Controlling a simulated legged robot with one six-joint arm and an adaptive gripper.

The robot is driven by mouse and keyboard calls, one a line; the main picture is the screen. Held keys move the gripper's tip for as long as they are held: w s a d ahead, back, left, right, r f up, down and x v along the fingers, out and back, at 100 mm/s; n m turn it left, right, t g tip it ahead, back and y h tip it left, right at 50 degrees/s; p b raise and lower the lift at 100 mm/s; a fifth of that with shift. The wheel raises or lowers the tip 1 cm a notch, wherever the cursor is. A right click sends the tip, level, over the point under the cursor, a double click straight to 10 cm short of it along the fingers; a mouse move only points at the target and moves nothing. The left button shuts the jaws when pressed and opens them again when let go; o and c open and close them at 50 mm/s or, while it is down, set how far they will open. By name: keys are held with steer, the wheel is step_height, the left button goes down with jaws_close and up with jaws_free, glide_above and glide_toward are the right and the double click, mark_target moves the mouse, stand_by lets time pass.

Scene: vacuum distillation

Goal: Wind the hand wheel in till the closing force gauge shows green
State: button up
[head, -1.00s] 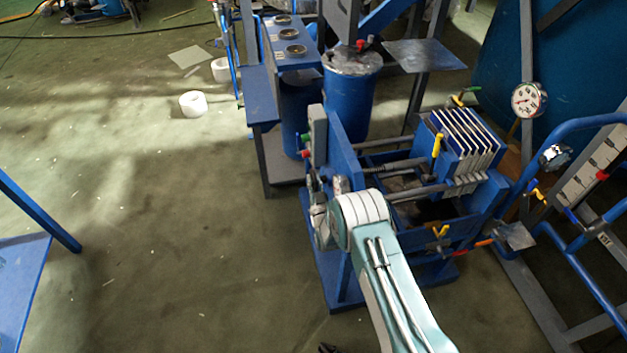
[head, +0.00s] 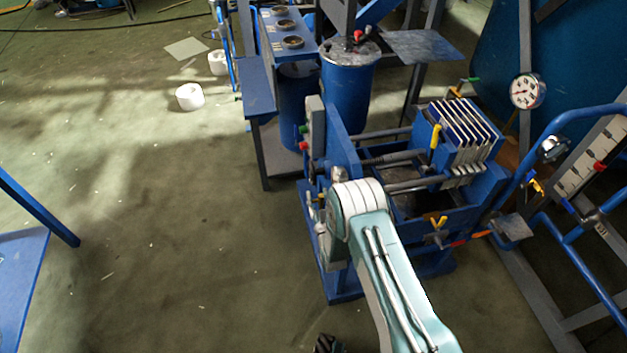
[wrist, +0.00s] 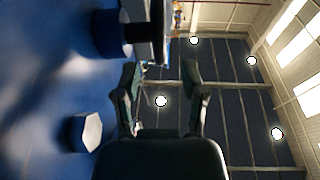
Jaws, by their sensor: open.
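The blue press (head: 340,150) stands right of centre in the head view, with a stack of white-edged plates (head: 465,135) at its right end. My arm's wrist covers the press's left end, and I cannot make out the hand wheel there. In the wrist view my gripper (wrist: 165,95) is open with nothing between its fingers. A dark blue round part (wrist: 108,35) with a grey bar beside it shows beyond the fingers at upper left; I cannot tell whether it belongs to the wheel. A round white dial (head: 527,91) stands at right; its reading and whether it shows closing force are unclear.
A blue drum (head: 347,95) and a blue stand (head: 260,90) are behind the press. Blue pipe framing (head: 575,265) is at right. White rolls (head: 190,97) lie on the floor at upper left.

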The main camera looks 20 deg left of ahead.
mark_target(312, 171)
steer(key=v, duration=0.3)
steer(key=shift+s+d+f, duration=0.15)
steer(key=shift+s, duration=0.15)
stand_by(0.3)
steer(key=w+a+r, duration=0.1)
steer(key=w+a, duration=0.1)
steer(key=w, duration=0.1)
steer(key=w+a+r+g+h, duration=0.1)
steer(key=w+a, duration=0.1)
steer(key=w, duration=0.1)
steer(key=w+a+r+g, duration=0.1)
steer(key=w+a, duration=0.1)
steer(key=w, duration=0.2)
steer(key=shift+h, duration=0.4)
steer(key=shift+r, duration=0.1)
jaws_close()
